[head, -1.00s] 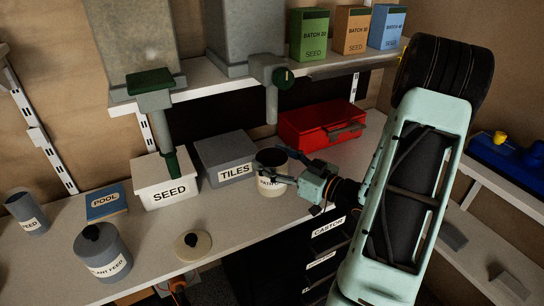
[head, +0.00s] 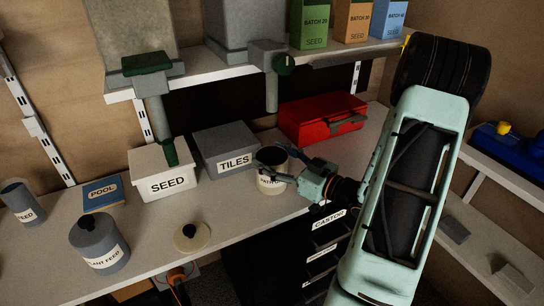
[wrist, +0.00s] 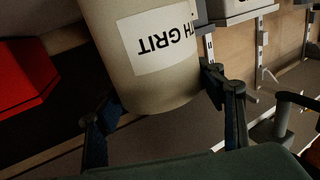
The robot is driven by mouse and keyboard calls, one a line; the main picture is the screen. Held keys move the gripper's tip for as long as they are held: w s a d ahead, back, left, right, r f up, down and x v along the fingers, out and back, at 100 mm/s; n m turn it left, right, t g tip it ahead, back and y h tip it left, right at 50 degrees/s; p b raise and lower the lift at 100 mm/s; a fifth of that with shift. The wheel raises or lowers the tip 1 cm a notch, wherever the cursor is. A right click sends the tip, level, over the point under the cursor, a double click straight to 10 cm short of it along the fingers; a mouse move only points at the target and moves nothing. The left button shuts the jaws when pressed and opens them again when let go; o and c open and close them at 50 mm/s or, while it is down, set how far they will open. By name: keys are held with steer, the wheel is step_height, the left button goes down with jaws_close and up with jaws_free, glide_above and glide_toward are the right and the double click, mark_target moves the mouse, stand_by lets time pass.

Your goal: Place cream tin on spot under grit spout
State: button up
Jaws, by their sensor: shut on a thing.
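The cream tin (head: 271,183) is open-topped, with a dark inside and a label partly covered by a finger. In the wrist view the tin (wrist: 150,85) shows "TH GRIT" upside down. My gripper (head: 281,166) is shut on its sides, reaching from the right. The tin looks upright near the front edge of the bench; I cannot tell if its base touches. A grey spout (head: 271,95) with a green round knob hangs from a hopper, above and behind the tin in the head view. Its contents are not labelled. The spot is not discernible.
A grey TILES box (head: 225,140) stands left of the tin, and a red case (head: 320,112) behind. A white SEED box (head: 160,170) sits under another spout (head: 157,115). The shelf (head: 225,75) overhangs the bench.

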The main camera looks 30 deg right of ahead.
steer(key=shift+f, duration=0.15)
steer(key=o, duration=2.1)
steer(key=shift+o, duration=0.4)
steer(key=shift+o, duration=1.2)
steer(key=shift+s, duration=0.1)
steer(key=v, duration=1.2)
